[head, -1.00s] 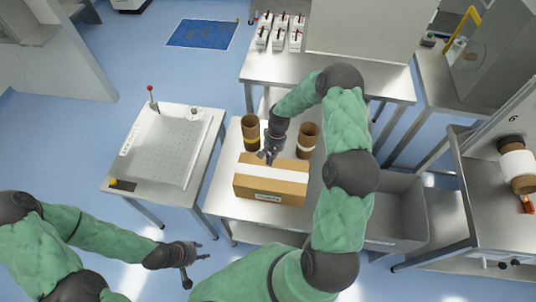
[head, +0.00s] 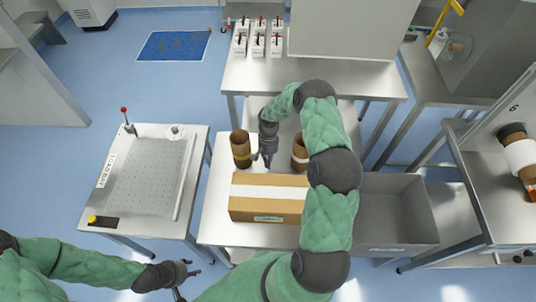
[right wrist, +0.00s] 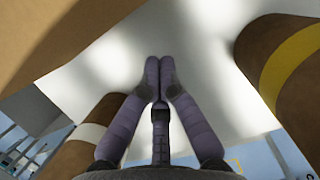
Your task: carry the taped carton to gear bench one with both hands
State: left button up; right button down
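The taped carton (head: 262,207) is a brown box with a white tape strip, lying flat on a steel table (head: 218,222). My left gripper (head: 188,278) is open and empty, in front and left of the carton. No readable label shows which bench is gear bench one.
A yellow-banded roll (head: 240,149) and another roll (head: 300,152) stand behind the carton. A bench with a perforated plate (head: 145,175) is left, across a narrow gap. A grey bin (head: 395,212) is right. A bench with small white boxes (head: 258,38) is behind.

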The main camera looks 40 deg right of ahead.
aim_at(266, 211)
jog(key=shift+x, duration=0.95)
jog(key=shift+s+a+r+p, duration=0.1)
jog(key=shift+s+a+p, duration=0.35)
jog(key=shift+s+a, duration=0.8)
jog(key=shift+s, duration=0.25)
jog(key=shift+s+a, duration=0.15)
jog(key=shift+s, duration=0.05)
jog(key=s+a, duration=0.3)
jog(key=s, duration=0.1)
jog(key=s+a+b, duration=0.1)
jog(key=s+a, duration=0.2)
jog(key=s, duration=0.1)
jog(key=s+a, duration=0.4)
jog(key=shift+b, duration=0.35)
